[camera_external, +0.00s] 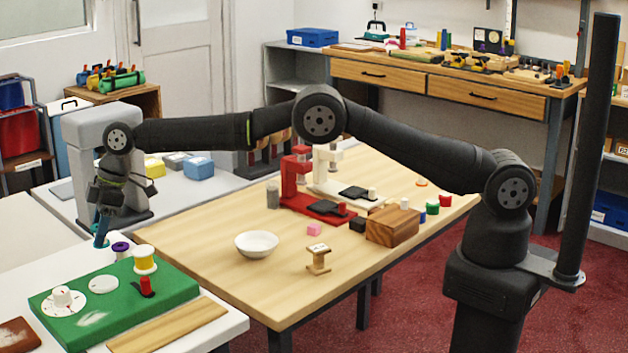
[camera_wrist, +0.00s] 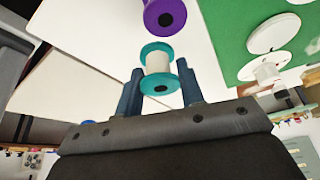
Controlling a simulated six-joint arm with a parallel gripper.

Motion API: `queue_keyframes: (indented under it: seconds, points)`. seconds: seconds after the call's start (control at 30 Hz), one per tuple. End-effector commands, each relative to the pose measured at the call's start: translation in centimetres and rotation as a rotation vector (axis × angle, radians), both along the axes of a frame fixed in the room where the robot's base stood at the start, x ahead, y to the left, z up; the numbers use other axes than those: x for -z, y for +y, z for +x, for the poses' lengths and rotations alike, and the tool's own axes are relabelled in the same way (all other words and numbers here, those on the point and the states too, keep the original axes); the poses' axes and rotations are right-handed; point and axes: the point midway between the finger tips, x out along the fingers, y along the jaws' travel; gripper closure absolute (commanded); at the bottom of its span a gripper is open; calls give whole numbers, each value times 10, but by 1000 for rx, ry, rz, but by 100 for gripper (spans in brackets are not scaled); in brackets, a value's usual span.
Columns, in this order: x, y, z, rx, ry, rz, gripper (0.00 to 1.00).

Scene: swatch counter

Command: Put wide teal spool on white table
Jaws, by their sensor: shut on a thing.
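The wide teal spool (camera_wrist: 157,72) has teal flanges and a pale winding. It is between the two blue fingers of my gripper (camera_wrist: 160,72), which is shut on it. In the external view the spool (camera_external: 100,243) shows as a small teal piece under my gripper (camera_external: 102,232), at the far left. It is over or at the far edge of the white table (camera_external: 62,272), beside a purple spool (camera_external: 121,249). I cannot tell whether it touches the table. My fingers hide part of it.
A green board (camera_external: 115,298) on the white table carries white discs, a yellow spool (camera_external: 145,258) and a red piece (camera_external: 146,286). The purple spool also shows close by in the wrist view (camera_wrist: 165,17). A wooden table (camera_external: 200,262) with a white bowl (camera_external: 256,243) stands to the right.

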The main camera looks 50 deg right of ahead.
Motion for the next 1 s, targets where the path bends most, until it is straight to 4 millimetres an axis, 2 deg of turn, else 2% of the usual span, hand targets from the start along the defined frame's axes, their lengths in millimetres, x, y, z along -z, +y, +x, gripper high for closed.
queue_keyframes:
  seconds: [0.4,0.8,0.83,0.93,1.0]
  points:
    - [41,0,0,1,-1,1,90]
    - [47,0,0,2,-2,0,90]
    - [47,0,0,2,-2,1,61]
    - [47,0,0,2,-2,1,43]
    - [46,0,0,2,-2,1,43]
